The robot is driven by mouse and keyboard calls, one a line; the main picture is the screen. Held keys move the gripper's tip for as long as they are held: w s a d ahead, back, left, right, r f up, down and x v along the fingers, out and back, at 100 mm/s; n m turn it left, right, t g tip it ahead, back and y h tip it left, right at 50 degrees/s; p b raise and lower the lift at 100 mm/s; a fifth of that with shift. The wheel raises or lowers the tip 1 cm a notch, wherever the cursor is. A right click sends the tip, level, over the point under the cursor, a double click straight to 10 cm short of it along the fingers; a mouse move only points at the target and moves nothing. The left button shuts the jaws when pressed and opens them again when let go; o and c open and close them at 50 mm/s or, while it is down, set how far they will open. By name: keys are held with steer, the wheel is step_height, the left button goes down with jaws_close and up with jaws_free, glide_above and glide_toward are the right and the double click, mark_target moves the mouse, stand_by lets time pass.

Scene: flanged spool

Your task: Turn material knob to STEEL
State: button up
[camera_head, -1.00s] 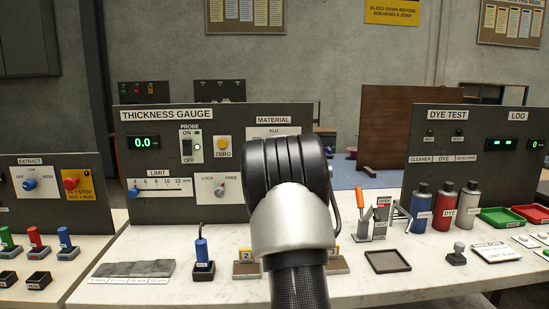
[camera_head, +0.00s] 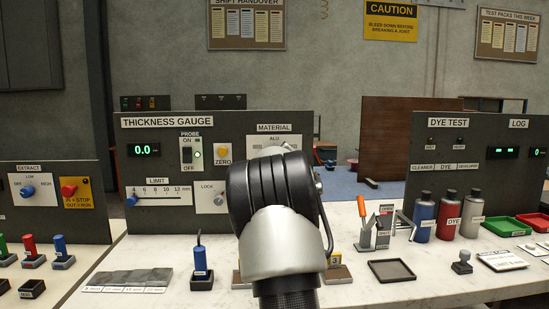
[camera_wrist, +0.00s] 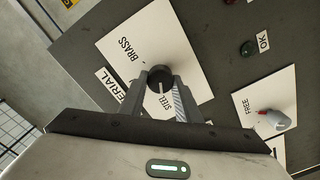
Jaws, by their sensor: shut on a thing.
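The material knob (camera_wrist: 160,75) is a round black knob with a white pointer line, on a white plate marked BRASS and STEEL in the wrist view. Its pointer line faces down the picture, close to the STEEL label (camera_wrist: 168,106). My gripper (camera_wrist: 160,84) has a finger on each side of the knob and is shut on it. In the head view, the MATERIAL plate (camera_head: 273,140) shows at the top of the thickness gauge panel (camera_head: 165,165) with ALU readable. My arm hides the knob and most of that plate there.
The lock knob (camera_head: 219,200), also in the wrist view (camera_wrist: 273,120) near FREE, sits beside my arm.

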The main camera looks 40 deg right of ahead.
steer(key=o, duration=1.1)
steer(key=shift+c, duration=0.2)
steer(key=v, duration=1.7)
steer(key=shift+s, duration=0.25)
